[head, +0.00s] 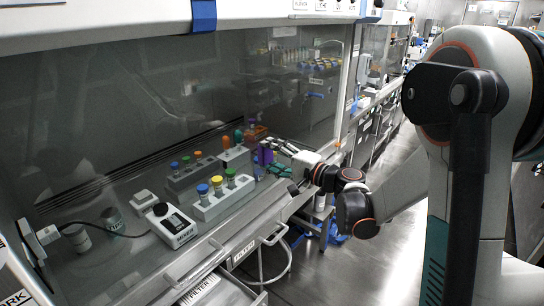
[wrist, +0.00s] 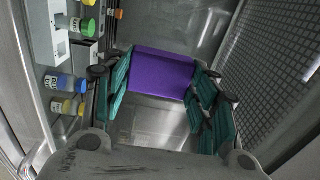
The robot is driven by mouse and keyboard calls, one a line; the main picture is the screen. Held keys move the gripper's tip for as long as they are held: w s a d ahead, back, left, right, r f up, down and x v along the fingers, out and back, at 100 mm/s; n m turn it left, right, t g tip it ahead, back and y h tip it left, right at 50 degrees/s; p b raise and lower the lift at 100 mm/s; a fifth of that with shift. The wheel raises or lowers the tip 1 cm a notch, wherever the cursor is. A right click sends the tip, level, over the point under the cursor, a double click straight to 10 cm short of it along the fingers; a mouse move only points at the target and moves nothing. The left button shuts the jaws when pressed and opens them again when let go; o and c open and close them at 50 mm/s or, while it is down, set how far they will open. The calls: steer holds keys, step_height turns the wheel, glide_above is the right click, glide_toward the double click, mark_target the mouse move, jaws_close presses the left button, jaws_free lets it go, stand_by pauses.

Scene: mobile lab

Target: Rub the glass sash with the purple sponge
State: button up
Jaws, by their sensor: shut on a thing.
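The purple sponge (wrist: 162,72) is held between the green-padded fingers of my gripper (wrist: 160,88) in the wrist view. In the head view the sponge (head: 265,154) is a small purple block at the far end of the work surface, partly hidden by my gripper (head: 277,158). The grey, see-through glass sash (head: 130,95) spans the front of the cabinet in the head view. I cannot tell whether the sponge touches the glass.
Racks with coloured-cap vials (head: 220,198) stand left of my gripper. A white instrument (head: 172,224) and jars (head: 112,219) are nearer. A metal ledge with an open drawer (head: 215,291) runs along the front. The floor (head: 395,240) at right is clear.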

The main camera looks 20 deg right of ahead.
steer(key=shift+x, duration=0.95)
stand_by(0.4)
steer(key=w+d, duration=0.2)
steer(key=d, duration=0.1)
steer(key=shift+w+d, duration=0.1)
steer(key=shift+w, duration=0.15)
stand_by(0.3)
steer(key=shift+s+a+b, duration=0.15)
steer(key=shift+s+a, duration=0.4)
steer(key=shift+a, duration=0.3)
steer(key=shift+s+a+b, duration=0.15)
steer(key=shift+s+a, duration=0.4)
steer(key=shift+a, duration=0.3)
